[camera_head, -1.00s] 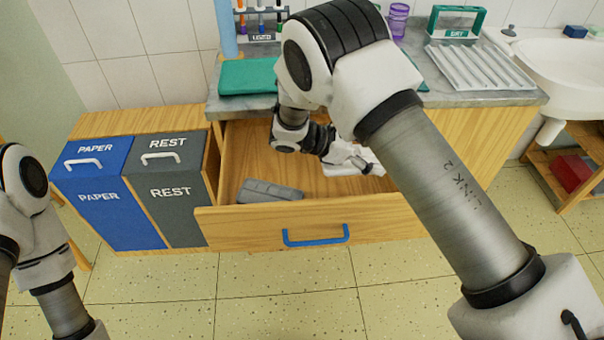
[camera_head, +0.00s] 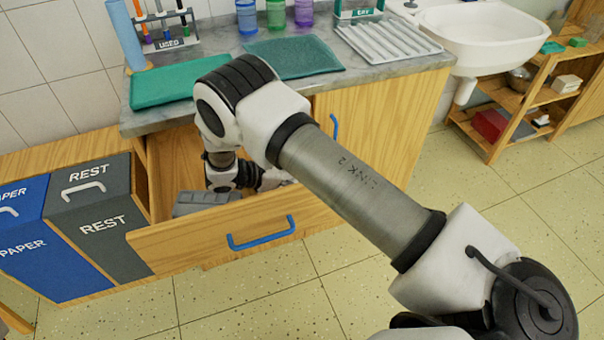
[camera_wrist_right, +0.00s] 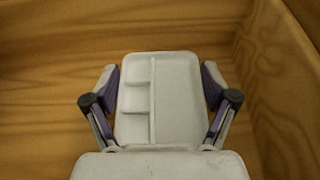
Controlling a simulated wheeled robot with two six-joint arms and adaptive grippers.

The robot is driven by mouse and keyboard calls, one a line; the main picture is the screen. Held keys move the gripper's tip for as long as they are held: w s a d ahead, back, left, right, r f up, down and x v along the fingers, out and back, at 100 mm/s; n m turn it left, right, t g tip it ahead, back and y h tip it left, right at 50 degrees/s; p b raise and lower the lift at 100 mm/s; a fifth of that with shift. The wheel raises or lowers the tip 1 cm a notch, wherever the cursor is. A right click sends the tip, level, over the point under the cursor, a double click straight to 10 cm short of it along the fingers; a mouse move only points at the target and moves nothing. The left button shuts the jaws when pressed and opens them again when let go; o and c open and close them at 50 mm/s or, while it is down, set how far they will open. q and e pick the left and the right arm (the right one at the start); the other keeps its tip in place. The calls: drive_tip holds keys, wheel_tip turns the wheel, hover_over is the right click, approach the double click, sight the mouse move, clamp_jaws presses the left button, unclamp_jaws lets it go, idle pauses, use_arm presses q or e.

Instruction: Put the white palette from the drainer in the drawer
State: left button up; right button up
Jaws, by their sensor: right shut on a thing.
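The wooden drawer (camera_head: 180,246) with a blue handle is pulled open under the counter. My right arm reaches down into it. In the right wrist view, the white palette (camera_wrist_right: 178,112), with small compartments on one side and a long one on the other, is inside the drawer. My right gripper (camera_wrist_right: 160,84) is shut on it, one finger at each side edge. In the head view my arm and the drawer front largely hide palette and gripper. The ribbed drainer (camera_head: 388,42) on the counter shows no palette. My left gripper is out of view.
A grey case-like object (camera_head: 200,203) lies at the drawer's left end. Blue PAPER (camera_head: 30,265) and grey REST (camera_head: 105,250) bins stand to the left. Cloths, cups and a USED rack (camera_head: 168,42) occupy the counter. A sink (camera_head: 485,35) is at right.

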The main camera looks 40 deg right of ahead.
drive_tip(key=o, duration=1)
drive_tip(key=shift+r, duration=0.1)
drive_tip(key=v, duration=0.8)
drive_tip(key=shift+w+a+r, duration=0.1)
drive_tip(key=shift+w+a, duration=0.05)
drive_tip(key=shift+a, duration=0.1)
drive_tip(key=p+v, duration=0.2)
drive_tip(key=v, duration=0.1)
drive_tip(key=shift+r, duration=0.3)
drive_tip(key=shift+a, duration=0.15)
drive_tip(key=shift+f, duration=0.1)
